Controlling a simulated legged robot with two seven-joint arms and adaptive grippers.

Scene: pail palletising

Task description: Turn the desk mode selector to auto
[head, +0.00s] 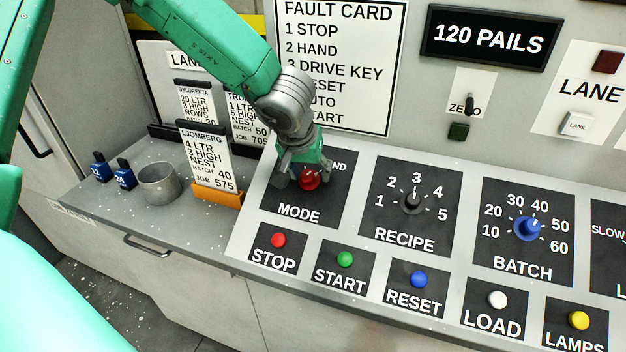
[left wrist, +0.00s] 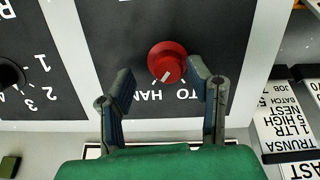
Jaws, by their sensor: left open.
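The mode selector is a red knob (head: 309,180) on the black MODE plate (head: 299,212) of the sloped desk. In the left wrist view the red knob (left wrist: 168,60) carries a white mark that points down-left, towards the HAND lettering. The AUTO lettering beside it is partly hidden by a finger. My left gripper (head: 303,176) is over the knob in the head view. In the left wrist view its two fingers (left wrist: 164,82) are apart, one on each side of the knob's lower edge. I cannot tell whether either finger touches it. My right gripper is not in view.
The recipe knob (head: 412,202) and blue batch knob (head: 527,229) stand to the right. STOP (head: 278,240), START (head: 345,260) and RESET (head: 419,279) buttons sit in front. An orange card holder (head: 216,193) and metal cup (head: 158,184) stand to the left.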

